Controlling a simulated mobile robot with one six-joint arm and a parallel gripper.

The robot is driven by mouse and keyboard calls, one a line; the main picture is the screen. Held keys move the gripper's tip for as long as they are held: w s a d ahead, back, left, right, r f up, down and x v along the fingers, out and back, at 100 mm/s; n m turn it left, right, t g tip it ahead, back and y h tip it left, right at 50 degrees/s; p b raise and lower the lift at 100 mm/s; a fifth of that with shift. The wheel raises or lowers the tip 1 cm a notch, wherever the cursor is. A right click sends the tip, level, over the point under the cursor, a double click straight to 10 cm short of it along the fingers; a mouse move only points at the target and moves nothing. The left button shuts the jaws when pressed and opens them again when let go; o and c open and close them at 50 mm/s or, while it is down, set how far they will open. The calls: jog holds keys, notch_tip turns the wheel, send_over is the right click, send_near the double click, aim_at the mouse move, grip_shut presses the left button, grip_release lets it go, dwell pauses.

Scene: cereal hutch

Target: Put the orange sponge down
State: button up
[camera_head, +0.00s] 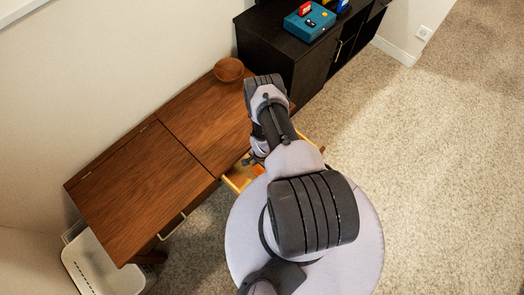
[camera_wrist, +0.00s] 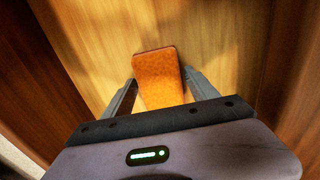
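The orange sponge (camera_wrist: 158,75) is between the two fingers of my gripper (camera_wrist: 160,76) in the wrist view. The fingertips lie against its sides, and its far end sticks out beyond them. The sponge is over the light wooden floor of an open drawer (camera_wrist: 225,45); I cannot tell whether it touches that floor. In the head view a small orange patch of the sponge (camera_head: 258,169) shows beside my arm, at the pulled-out drawer (camera_head: 237,181). My arm hides most of the drawer and the gripper there.
The brown wooden desk (camera_head: 135,185) has a wooden bowl (camera_head: 229,69) at its far end. A dark cabinet (camera_head: 315,72) with a teal box (camera_head: 309,22) stands behind. A white bin (camera_head: 92,262) is at the lower left. Carpet on the right is clear.

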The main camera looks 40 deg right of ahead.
jog(key=shift+o, duration=0.4)
